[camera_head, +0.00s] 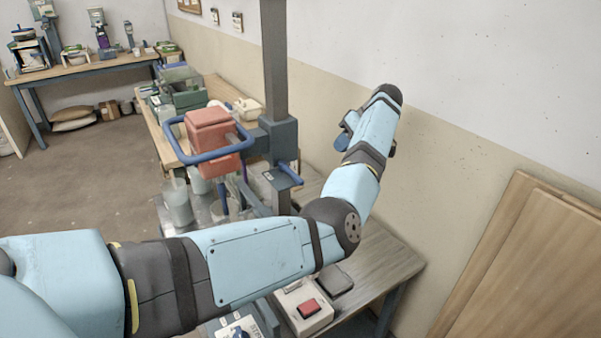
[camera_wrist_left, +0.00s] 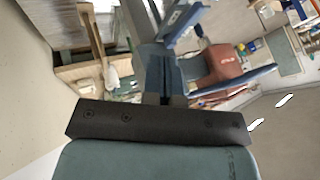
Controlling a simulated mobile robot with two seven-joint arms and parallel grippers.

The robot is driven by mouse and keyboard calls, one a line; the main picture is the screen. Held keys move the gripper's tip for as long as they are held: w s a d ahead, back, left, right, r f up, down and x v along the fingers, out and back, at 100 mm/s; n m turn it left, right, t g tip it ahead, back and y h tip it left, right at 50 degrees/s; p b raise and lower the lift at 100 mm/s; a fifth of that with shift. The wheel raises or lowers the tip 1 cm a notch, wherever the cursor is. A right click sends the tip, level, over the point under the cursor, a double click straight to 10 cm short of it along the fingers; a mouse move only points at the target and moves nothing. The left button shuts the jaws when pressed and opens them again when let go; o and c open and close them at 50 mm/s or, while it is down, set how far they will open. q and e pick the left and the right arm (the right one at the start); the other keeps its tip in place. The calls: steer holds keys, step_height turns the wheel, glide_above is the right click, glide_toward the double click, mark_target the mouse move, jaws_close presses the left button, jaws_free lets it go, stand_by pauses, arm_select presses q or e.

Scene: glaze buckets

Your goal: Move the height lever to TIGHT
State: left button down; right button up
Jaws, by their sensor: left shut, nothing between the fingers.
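A red mixer head (camera_head: 213,137) with a blue loop handle (camera_head: 172,133) hangs on a blue-grey carriage (camera_head: 280,137) around a dark upright column (camera_head: 273,60). A short blue lever (camera_head: 290,173) sticks out at the carriage's lower right; I take it for the height lever. Any TIGHT marking is too small to read. My left gripper (camera_head: 345,135) is partly behind its own wrist, right of the carriage and apart from the lever. In the left wrist view its fingers (camera_wrist_left: 162,78) are shut and empty, with the red head (camera_wrist_left: 225,62) beyond. My right gripper is out of view.
Below, a bench (camera_head: 370,265) carries a box with a red button (camera_head: 308,308). Pale buckets (camera_head: 177,203) stand under the mixer. The wall is close on the right, with wooden boards (camera_head: 525,260) leaning there. Open floor (camera_head: 80,180) lies to the left.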

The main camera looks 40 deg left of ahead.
mark_target(291, 173)
arm_select(q)
steer(key=shift+d, duration=0.1)
steer(key=s+a+f+p, duration=0.2)
steer(key=s+a+f, duration=0.4)
steer(key=a+f, duration=0.1)
steer(key=shift+s+f, duration=0.3)
steer(key=shift+f, duration=0.25)
